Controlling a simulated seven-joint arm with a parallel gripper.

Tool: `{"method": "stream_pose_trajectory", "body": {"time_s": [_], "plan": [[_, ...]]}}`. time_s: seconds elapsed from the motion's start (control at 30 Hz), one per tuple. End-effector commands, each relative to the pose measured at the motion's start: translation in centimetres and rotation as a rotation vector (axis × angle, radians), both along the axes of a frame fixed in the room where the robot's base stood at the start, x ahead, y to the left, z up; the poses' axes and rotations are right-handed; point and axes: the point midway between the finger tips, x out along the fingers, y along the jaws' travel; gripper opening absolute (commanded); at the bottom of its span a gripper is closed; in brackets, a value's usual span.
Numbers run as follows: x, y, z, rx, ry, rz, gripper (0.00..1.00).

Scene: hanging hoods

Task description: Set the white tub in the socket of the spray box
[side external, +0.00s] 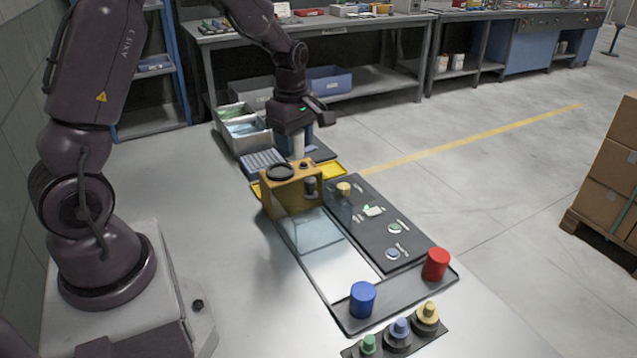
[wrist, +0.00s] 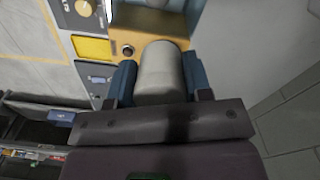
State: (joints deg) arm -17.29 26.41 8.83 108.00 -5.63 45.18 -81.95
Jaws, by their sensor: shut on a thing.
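The white tub (side external: 298,149) is upright in my gripper (side external: 297,138), above the table just behind the spray box. In the wrist view the tub (wrist: 162,75) sits between the two blue fingers of my gripper (wrist: 160,80), which is shut on it. The yellow spray box (side external: 283,204) stands at the head of a long tray. A dark round ring, which looks like the socket (side external: 280,172), is on its top. The tub is apart from this ring. Part of the box (wrist: 140,24) also shows in the wrist view, beyond the tub.
A blue cylinder (side external: 362,299) and a red cylinder (side external: 436,264) stand at the tray's near end. A dark mat (side external: 385,225) with small parts lies right of the clear panel (side external: 318,236). Bins (side external: 241,128) stand behind. Knobbed pieces (side external: 399,330) sit in front.

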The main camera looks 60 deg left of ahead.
Motion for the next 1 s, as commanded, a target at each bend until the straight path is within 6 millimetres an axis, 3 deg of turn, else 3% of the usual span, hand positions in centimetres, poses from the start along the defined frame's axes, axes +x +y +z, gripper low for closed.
{"method": "stream_pose_trajectory", "body": {"time_s": [0.03, 0.1, 0.27, 0.47, 1.0], "plan": [[-0.3, 1.7, 0.3, 0.000, 0.000, 0.041, 0.20], [-0.6, 3.4, 0.6, 0.000, -0.001, 0.080, 0.20], [-1.1, 5.3, 0.9, 0.000, 0.000, 0.125, 0.20], [-1.3, 5.6, 0.0, -0.001, 0.003, 0.131, 0.20], [-1.2, 5.5, -4.6, -0.001, 0.002, 0.129, 0.20]]}}
